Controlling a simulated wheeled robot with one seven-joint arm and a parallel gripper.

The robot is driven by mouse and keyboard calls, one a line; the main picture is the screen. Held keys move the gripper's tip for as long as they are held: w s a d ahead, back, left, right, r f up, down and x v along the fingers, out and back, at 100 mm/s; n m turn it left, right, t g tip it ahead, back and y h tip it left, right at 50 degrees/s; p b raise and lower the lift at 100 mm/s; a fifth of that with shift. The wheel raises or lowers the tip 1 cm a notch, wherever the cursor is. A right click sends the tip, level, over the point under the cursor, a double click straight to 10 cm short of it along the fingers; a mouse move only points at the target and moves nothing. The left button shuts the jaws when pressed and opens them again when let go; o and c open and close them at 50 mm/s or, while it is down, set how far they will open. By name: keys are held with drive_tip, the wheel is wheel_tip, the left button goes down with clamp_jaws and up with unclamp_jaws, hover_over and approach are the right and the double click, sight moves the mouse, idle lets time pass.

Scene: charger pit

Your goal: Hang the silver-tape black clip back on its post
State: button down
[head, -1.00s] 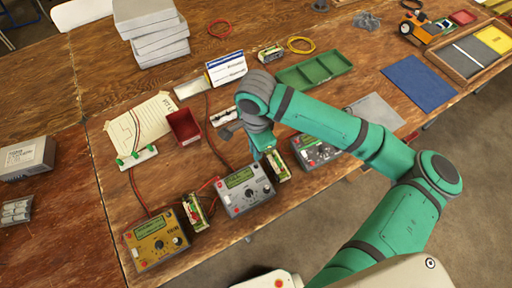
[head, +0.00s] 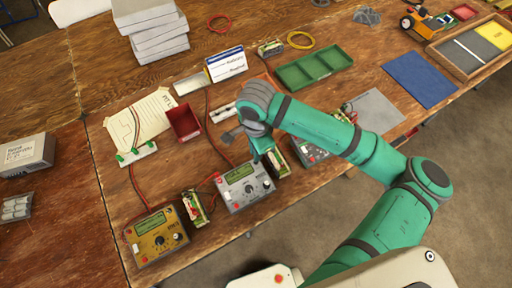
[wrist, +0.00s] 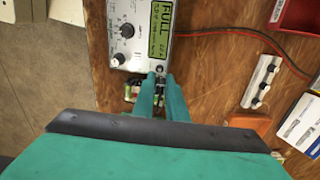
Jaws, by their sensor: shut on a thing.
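My gripper (head: 262,156) points down beside the top right of the grey charger (head: 243,187). In the wrist view my gripper (wrist: 160,78) is shut on a small dark piece with a light band, which looks like the black clip (wrist: 158,72). The fingers hide most of it. The grey charger (wrist: 138,30) reads FULL there. A white post strip (wrist: 262,82) with dark posts lies to the right, apart from the gripper; it also shows in the head view (head: 222,113). Another white strip (head: 137,154) carries green clips.
A battery pack (head: 277,163) stands close to my gripper, and another (head: 194,206) stands left of the grey charger. A yellow charger (head: 157,237), red bin (head: 184,122), sign (head: 227,65) and green tray (head: 314,68) stand around. Red and black leads cross the wood.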

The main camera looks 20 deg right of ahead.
drive_tip(key=shift+f, duration=1.45)
drive_tip(key=shift+s+a+f, duration=0.1)
drive_tip(key=shift+s+f, duration=0.05)
idle(0.4)
drive_tip(key=shift+f, duration=0.1)
idle(0.6)
drive_tip(key=c, duration=1.7)
unclamp_jaws()
drive_tip(key=shift+o, duration=1.1)
drive_tip(key=shift+r, duration=3.75)
